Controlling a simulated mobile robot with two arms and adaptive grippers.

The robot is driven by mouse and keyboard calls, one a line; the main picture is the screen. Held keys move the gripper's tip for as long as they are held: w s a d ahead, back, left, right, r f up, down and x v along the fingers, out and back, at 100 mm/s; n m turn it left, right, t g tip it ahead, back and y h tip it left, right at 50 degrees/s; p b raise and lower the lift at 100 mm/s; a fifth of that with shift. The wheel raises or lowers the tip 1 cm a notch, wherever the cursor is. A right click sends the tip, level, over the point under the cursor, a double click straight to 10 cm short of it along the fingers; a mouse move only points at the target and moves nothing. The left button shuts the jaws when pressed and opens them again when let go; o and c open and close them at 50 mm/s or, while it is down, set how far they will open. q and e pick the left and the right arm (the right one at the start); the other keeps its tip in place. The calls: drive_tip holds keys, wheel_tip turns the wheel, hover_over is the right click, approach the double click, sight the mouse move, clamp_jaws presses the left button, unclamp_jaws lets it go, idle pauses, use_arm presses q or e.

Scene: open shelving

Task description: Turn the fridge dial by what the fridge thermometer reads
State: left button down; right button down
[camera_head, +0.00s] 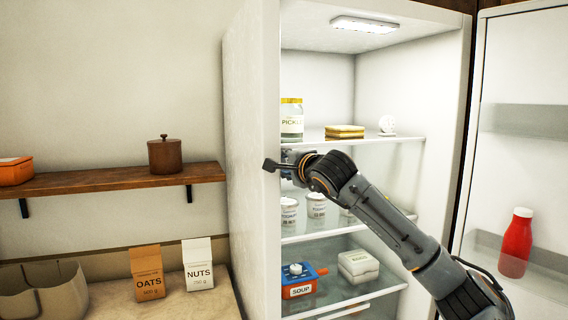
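The fridge (250,150) stands open in the middle of the view. A small white round thing (387,125) stands at the right of its top shelf. It may be the thermometer, but its face is too small to read. I cannot make out the dial. My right arm reaches in from the lower right across the fridge opening. My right gripper (272,164) points left at the fridge's left front edge, just below the top shelf. Its fingers are seen side-on, so I cannot tell whether they are open or touching anything. My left gripper is not in view.
A pickle jar (292,122) and a yellow stack (344,132) share the top shelf. White tubs (316,206), a soup box (298,281) and a white box (358,265) sit lower. The open door (520,150) holds a red bottle (516,243). A wooden shelf (110,181) is left.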

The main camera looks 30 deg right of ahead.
idle(0.3)
drive_tip(key=c, duration=1.3)
unclamp_jaws()
drive_tip(key=shift+a, duration=0.1)
drive_tip(key=s, duration=0.4)
drive_tip(key=s+a+r, duration=0.1)
drive_tip(key=s, duration=0.6)
drive_tip(key=shift+s+a+r, duration=0.2)
drive_tip(key=shift+s+a, duration=0.15)
drive_tip(key=shift+f, duration=0.1)
